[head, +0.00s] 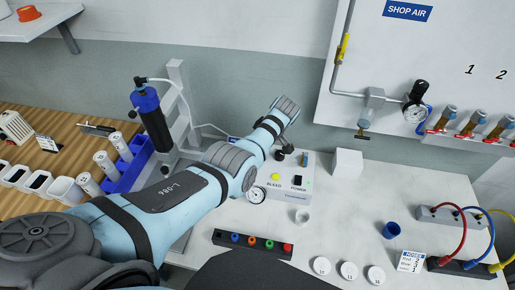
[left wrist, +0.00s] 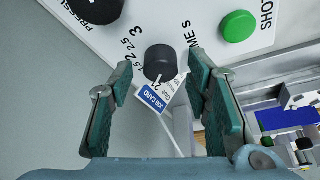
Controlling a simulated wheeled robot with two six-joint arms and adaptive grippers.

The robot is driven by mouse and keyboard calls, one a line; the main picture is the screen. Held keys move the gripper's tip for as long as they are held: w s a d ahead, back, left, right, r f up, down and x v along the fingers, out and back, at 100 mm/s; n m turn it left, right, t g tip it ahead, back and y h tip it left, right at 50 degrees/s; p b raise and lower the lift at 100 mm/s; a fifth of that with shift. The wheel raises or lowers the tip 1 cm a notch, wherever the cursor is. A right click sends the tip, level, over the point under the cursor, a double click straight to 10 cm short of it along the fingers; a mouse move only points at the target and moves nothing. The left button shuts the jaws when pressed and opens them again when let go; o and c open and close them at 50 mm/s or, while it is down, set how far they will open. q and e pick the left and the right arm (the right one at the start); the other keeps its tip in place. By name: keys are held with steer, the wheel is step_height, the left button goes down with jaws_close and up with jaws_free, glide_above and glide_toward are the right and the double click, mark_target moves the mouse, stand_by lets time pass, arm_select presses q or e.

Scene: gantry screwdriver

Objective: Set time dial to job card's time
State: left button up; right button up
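The time dial (left wrist: 158,60) is a black knob on a white panel, centred in the left wrist view. Its scale shows 2.5 and 3 at its left; a pale mark shows at its lower edge, but its exact setting is unclear. The job card (left wrist: 152,98), white with a blue header, hangs just below the dial in the picture; its time is too small to read surely. My left gripper (left wrist: 158,72) is open, its teal-padded fingers on either side of the dial with visible gaps. In the head view my left arm hides the dial. My right gripper is not in view.
A black pressure knob (left wrist: 95,8) and green button (left wrist: 238,26) flank the dial. The white control box (head: 312,180) has a yellow bleed button. A white block (head: 347,163) stands to its right. A black rack with coloured parts (head: 225,238) lies nearer.

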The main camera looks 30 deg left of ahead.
arm_select(q)
steer(key=v, duration=1.2)
steer(key=shift+d, duration=0.1)
